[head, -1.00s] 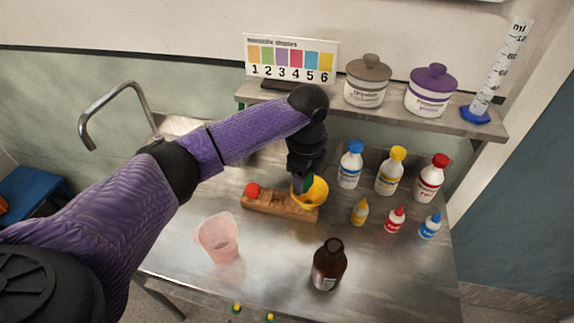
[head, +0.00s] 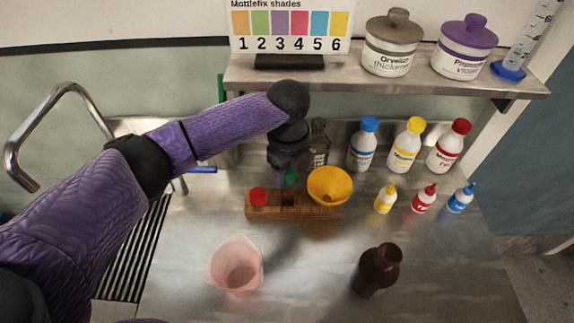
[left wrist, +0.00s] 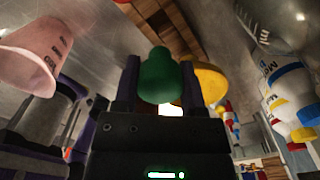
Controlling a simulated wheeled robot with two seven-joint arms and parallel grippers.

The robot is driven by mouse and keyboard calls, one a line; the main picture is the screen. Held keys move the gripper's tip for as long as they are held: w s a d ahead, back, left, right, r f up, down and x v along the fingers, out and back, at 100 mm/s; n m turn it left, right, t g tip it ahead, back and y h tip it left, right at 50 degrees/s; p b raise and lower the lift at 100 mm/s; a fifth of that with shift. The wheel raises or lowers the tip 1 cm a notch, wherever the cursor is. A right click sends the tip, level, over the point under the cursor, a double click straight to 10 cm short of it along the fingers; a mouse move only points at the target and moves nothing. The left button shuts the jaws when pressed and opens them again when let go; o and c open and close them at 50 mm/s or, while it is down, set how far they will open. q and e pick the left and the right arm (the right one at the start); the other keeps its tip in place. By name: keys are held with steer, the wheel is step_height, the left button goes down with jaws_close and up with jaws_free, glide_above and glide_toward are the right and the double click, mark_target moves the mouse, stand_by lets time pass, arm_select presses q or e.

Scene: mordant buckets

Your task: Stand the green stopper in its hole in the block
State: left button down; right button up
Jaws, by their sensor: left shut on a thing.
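The green stopper (left wrist: 160,76) is held between the two fingers of my left gripper (left wrist: 158,90) in the left wrist view. In the head view the green stopper (head: 290,178) shows below my left gripper (head: 286,176), over or just behind the wooden block (head: 292,212). I cannot tell whether it touches the block. A red stopper (head: 258,196) stands at the block's left end. A dark opening shows in the block's middle. A yellow funnel (head: 329,186) sits at its right end. The block also shows in the left wrist view (left wrist: 165,27).
A pink beaker (head: 236,267) and a brown bottle (head: 377,269) stand in front of the block. Several capped bottles, such as the blue-capped one (head: 364,146), stand at right. A shelf (head: 340,78) with jars runs behind. A sink is at left.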

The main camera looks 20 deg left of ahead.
arm_select(q)
steer(key=b, duration=0.3)
glide_above(288, 196)
steer(key=s, duration=0.1)
steer(key=shift+s+d+f, duration=0.1)
steer(key=shift+f, duration=1.25)
steer(key=shift+s+d+f, duration=0.1)
steer(key=shift+f, duration=1.2)
steer(key=shift+w+f+b, duration=0.1)
steer(key=shift+f+b, duration=0.6)
steer(key=shift+f, duration=0.9)
steer(key=shift+f, duration=0.1)
